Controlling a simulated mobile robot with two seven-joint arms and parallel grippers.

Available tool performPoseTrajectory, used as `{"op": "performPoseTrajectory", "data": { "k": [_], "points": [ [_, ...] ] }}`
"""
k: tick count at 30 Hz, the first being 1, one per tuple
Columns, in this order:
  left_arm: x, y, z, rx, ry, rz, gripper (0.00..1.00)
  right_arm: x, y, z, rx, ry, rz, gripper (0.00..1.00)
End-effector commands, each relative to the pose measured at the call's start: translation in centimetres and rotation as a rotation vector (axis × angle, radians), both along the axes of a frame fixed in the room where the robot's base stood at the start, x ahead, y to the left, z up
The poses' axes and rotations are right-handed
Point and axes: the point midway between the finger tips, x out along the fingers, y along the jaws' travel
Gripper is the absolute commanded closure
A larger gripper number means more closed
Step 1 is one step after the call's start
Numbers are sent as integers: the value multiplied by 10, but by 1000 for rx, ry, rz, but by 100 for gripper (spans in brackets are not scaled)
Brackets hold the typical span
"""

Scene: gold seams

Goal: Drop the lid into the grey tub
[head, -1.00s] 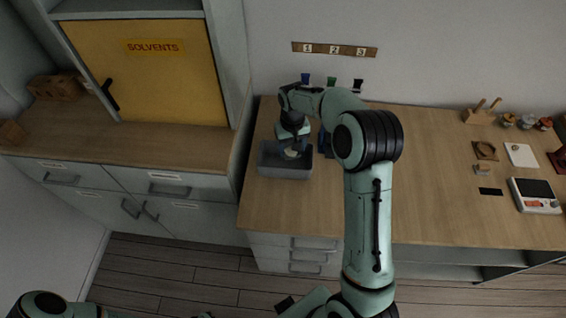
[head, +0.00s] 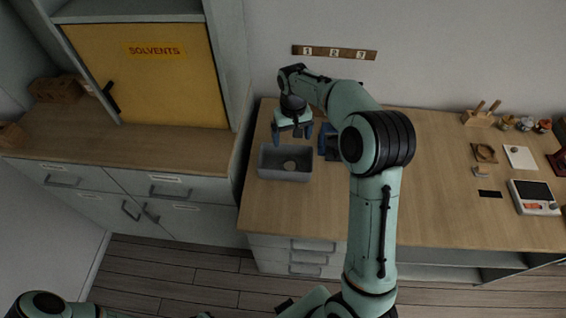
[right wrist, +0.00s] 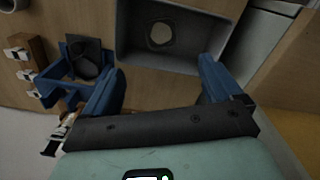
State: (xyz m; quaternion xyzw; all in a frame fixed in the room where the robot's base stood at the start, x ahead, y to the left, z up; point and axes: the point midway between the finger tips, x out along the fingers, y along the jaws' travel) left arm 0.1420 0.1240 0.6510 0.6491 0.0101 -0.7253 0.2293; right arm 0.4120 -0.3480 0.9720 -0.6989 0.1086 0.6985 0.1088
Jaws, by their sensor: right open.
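The small, round, pale lid (head: 289,165) lies on the floor of the grey tub (head: 284,177), right of the tub's middle. It also shows inside the tub in the right wrist view (right wrist: 160,35). My right gripper (head: 291,137) is open and empty, above and behind the tub and apart from the lid. Its two blue fingers show spread in the right wrist view (right wrist: 161,70). My left gripper is out of view.
A blue stand (right wrist: 76,48) with a dark item stands close beside the tub. A numbered strip (head: 334,52) is on the wall. A scale (head: 535,196) and small items stand at the right.

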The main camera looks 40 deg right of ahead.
Motion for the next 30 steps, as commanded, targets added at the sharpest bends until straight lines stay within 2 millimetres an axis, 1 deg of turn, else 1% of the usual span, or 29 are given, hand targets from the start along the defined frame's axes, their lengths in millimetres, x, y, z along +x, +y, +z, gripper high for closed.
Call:
{"op": "performPoseTrajectory", "data": {
  "k": [1, 3, 6, 10, 15, 30],
  "points": [
    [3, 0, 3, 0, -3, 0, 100, 2, 0, 16, -1, -7, 1, 8],
    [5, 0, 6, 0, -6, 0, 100, 2, 0, 30, -1, -6, 1, 8],
    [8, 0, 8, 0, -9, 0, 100, 1, 0, 48, -1, -5, 1, 8],
    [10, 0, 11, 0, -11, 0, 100, 1, 0, 64, 0, -4, 1, 8],
    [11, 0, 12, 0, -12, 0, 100, 0, 0, 70, 0, -1, 1, 8],
    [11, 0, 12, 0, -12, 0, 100, 0, 0, 70, 0, 0, 1, 8]
  ]
}}
